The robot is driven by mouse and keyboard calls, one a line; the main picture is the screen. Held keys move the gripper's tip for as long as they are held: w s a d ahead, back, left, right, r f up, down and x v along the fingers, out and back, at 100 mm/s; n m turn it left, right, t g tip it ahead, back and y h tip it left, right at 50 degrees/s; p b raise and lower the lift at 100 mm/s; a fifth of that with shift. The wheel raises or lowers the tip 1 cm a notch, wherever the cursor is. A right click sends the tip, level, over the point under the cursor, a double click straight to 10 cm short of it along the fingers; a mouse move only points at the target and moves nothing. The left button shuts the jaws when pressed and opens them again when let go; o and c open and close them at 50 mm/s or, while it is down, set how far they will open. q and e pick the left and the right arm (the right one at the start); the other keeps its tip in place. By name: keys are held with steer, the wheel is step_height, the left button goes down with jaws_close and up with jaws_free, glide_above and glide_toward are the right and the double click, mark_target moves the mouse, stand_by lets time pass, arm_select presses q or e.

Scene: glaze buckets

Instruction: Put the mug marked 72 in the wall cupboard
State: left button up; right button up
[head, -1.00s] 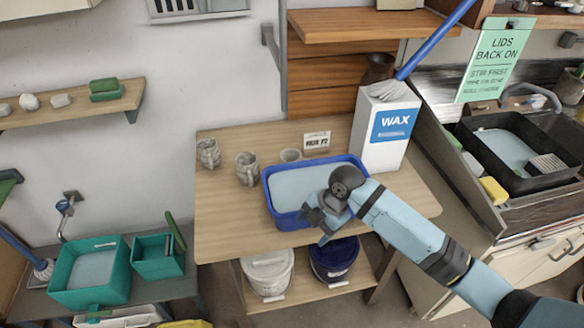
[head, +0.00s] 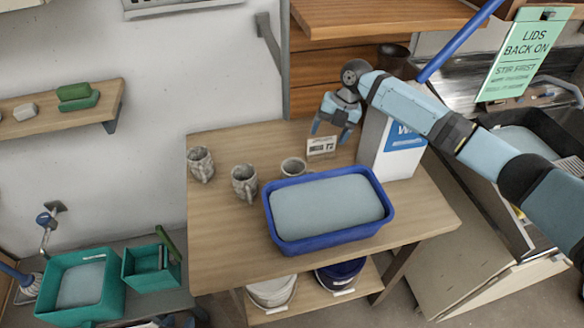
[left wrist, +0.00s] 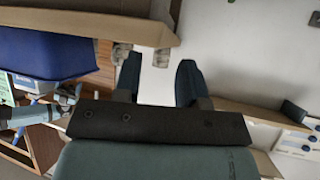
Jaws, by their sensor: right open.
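Three grey speckled mugs stand upright on the wooden table (head: 225,235): a left mug (head: 201,165), a middle mug (head: 244,183) and a right mug (head: 293,167) behind the blue tub. I cannot read a number on any of them. A small card (head: 321,146) on the table seems to read "MUG 72". My right gripper (head: 331,132) is open and empty just above the card, behind and right of the right mug. My left gripper (left wrist: 158,78) is open and empty in the left wrist view. I cannot make out the wall cupboard for certain.
The blue tub (head: 275,234) fills the table's middle. A white WAX box (head: 378,160) stands at the table's right, beneath my right arm. Wooden shelving (head: 380,17) hangs above the back. Teal tubs (head: 110,292) stand lower left. The table's left front is clear.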

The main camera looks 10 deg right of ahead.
steer(key=b+x, duration=0.4)
steer(key=x, duration=0.3)
steer(key=b+x, duration=0.4)
steer(key=x, duration=0.2)
steer(key=shift+s+a+f+b, duration=0.2)
steer(key=shift+s+f+b, duration=0.05)
steer(key=shift+f+b, duration=0.1)
steer(key=shift+r, duration=0.15)
steer(key=shift+c, duration=0.5)
arm_select(q)
step_height(320, 180, down, 9)
steer(key=s, duration=0.1)
steer(key=shift+d+r, duration=0.15)
steer(key=shift+d, duration=0.15)
arm_select(e)
steer(key=c, duration=1)
